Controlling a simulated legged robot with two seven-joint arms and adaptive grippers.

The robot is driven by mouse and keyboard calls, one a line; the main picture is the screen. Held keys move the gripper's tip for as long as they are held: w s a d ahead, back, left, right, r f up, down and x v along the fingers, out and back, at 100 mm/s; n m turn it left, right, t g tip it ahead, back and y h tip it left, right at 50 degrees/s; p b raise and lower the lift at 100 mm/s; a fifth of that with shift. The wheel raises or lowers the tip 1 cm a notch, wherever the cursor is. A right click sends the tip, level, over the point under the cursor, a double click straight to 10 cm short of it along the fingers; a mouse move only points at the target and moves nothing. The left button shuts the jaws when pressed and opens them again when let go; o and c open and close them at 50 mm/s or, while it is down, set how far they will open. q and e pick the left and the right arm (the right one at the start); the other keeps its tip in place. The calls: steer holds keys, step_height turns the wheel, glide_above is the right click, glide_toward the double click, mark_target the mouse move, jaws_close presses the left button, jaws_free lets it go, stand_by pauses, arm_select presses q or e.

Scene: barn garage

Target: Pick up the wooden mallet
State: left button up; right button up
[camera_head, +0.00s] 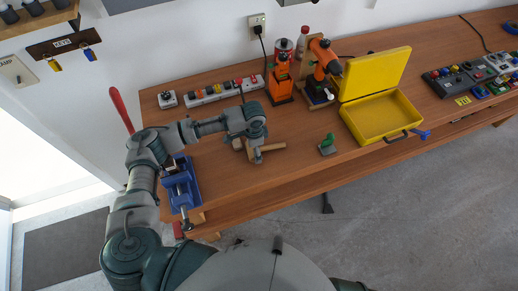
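The wooden mallet (272,147) lies on the brown workbench (225,180), left of the middle of the view. Its light wood shows on both sides of my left gripper (258,157), which covers part of it. My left arm reaches in from the lower left, and the gripper points down right at the mallet. The fingers are small and partly hidden, so I cannot tell whether they are open or shut on the mallet. My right gripper is not in view.
A blue vise (181,186) sits at the bench's left end. A small green-topped item (327,146) and an open yellow case (382,115) are to the right. An orange drill (323,57), orange tool (281,80) and power strip (222,90) stand behind. Bench between mallet and green-topped item is clear.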

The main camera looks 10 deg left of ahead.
arm_select(q)
steer(key=shift+a, duration=0.3)
steer(key=c, duration=1)
steer(key=shift+d, duration=0.4)
steer(key=shift+c, duration=0.3)
steer(key=shift+r, duration=0.1)
